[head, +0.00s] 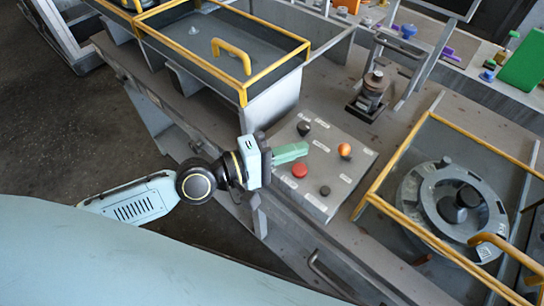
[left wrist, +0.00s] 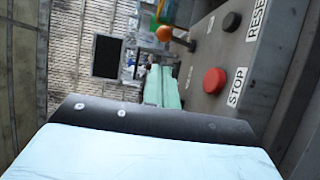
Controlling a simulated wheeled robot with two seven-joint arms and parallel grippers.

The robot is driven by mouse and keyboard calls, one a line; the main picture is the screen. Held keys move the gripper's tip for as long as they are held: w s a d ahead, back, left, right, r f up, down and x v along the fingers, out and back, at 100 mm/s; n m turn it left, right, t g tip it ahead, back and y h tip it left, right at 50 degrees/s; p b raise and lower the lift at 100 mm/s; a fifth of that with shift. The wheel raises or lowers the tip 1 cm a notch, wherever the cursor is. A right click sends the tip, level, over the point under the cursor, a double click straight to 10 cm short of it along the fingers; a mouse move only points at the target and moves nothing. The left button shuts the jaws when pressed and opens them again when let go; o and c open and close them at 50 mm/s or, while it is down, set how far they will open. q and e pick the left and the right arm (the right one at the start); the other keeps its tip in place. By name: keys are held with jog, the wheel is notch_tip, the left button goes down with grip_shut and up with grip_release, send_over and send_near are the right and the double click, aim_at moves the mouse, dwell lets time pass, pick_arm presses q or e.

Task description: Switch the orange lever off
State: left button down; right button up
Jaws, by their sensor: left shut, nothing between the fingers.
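The orange lever (head: 344,150) is a small orange knob on the grey control box, at the box's right rear in the head view. In the left wrist view the orange ball (left wrist: 164,33) stands on a stalk beyond the fingers. My left gripper (head: 303,149) is shut and empty, its green fingers over the box and pointing right toward the lever, apart from it in the picture. In the left wrist view its fingers (left wrist: 161,72) lie side by side below the ball. My right gripper is not in view.
The box (head: 316,205) also carries a red STOP button (head: 299,170), a black knob (head: 304,128) and a dark button (head: 325,190). A yellow-railed bay with a round housing (head: 453,201) is to the right. A yellow-railed tray (head: 205,65) is behind left.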

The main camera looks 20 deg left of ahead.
pick_arm(q)
jog(key=shift+b+v, duration=0.6)
jog(key=shift+v, duration=1.8)
